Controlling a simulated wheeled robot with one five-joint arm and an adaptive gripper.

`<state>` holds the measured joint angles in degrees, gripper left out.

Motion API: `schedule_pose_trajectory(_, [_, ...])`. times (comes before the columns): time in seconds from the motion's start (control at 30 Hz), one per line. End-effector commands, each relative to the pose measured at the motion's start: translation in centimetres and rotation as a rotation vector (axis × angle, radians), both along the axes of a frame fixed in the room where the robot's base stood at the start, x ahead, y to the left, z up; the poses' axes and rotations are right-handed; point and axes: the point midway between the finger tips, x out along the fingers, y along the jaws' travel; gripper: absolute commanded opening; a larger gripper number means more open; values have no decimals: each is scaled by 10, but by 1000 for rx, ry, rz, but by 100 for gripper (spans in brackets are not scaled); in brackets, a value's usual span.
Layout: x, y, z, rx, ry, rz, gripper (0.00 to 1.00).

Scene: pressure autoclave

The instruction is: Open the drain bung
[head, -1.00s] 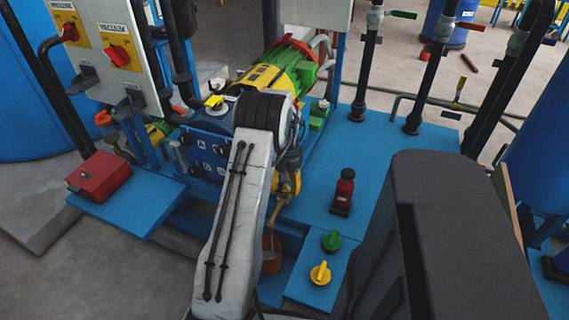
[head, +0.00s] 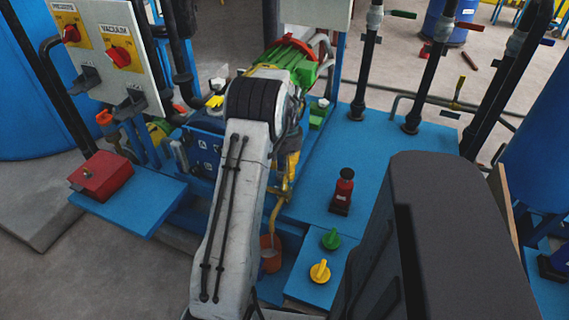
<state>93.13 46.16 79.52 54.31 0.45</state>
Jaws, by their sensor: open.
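The drain bung cannot be made out for certain. A yellow drain pipe (head: 275,212) runs down beside my arm, with a yellow fitting (head: 292,168) above it. A red-brown bucket (head: 270,258) stands under the pipe, partly hidden by my arm. A yellow knob (head: 320,271) and a green knob (head: 332,239) sit on the blue base to the right. My pale arm reaches up the middle to a black ribbed joint, in front of the blue pump unit (head: 205,140). My gripper does not show; the arm appears to hide it.
A red box (head: 101,177) sits on a blue shelf at left. A control panel (head: 108,45) with red switches stands behind it. A red and black bottle-shaped thing (head: 343,190) stands on the blue platform (head: 385,140). Black pipes (head: 424,75) rise at right. The platform between is mostly clear.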

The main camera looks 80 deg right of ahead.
Motion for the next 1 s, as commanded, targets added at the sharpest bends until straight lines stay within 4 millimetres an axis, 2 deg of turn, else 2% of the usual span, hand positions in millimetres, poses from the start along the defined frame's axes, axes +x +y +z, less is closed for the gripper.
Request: schedule_pose_trajectory(1.0, [0,5,-1,19,-11,1039,50])
